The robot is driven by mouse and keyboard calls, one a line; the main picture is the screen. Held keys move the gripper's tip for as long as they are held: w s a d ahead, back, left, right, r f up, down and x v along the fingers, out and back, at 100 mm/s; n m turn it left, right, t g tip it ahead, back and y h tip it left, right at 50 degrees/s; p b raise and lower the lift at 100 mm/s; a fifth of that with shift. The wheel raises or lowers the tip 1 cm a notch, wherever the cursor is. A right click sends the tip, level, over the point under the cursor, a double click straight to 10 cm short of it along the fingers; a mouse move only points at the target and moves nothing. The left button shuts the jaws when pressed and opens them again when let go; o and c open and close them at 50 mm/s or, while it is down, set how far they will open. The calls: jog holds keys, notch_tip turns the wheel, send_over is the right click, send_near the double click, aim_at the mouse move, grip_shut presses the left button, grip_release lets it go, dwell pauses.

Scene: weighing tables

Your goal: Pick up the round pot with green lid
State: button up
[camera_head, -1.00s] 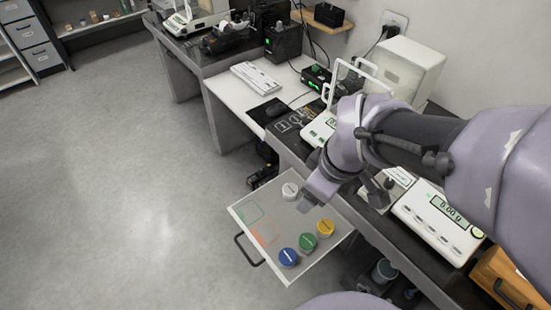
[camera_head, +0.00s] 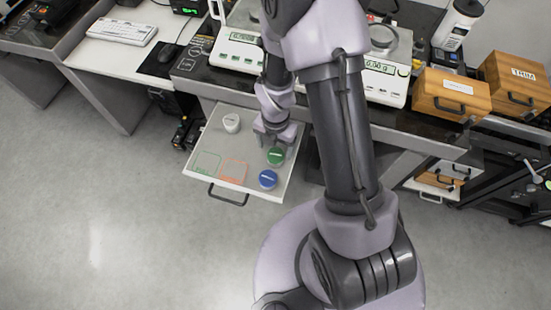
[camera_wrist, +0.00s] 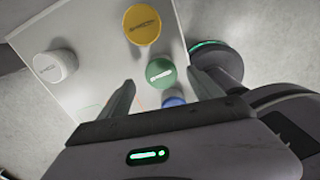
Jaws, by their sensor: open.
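The round pot with green lid (camera_head: 275,156) stands in the open white drawer (camera_head: 215,135), near its right side. In the wrist view the green lid (camera_wrist: 161,73) shows ahead of my gripper (camera_wrist: 158,92), roughly between the two fingertips. My gripper (camera_head: 274,142) is open and empty, over the drawer close to the green pot. I cannot tell its exact height above the lid. The pot's sides are mostly hidden from above in the wrist view.
A blue-lidded pot (camera_head: 268,179) stands close to the green one. A white-lidded pot (camera_head: 231,123) is at the drawer's left, and a yellow-lidded pot (camera_wrist: 142,25) is nearby. Green and red outlines mark the drawer floor. Scales (camera_head: 384,82) stand on the table above.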

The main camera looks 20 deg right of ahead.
aim_at(275, 155)
notch_tip(275, 155, down, 5)
jog(key=b, duration=0.3)
jog(key=shift+s+f, duration=0.15)
jog(key=shift+f, duration=0.05)
jog(key=shift+r, duration=0.2)
jog(key=shift+c, duration=0.4)
jog(key=c, duration=1.4)
jog(key=shift+r, duration=0.1)
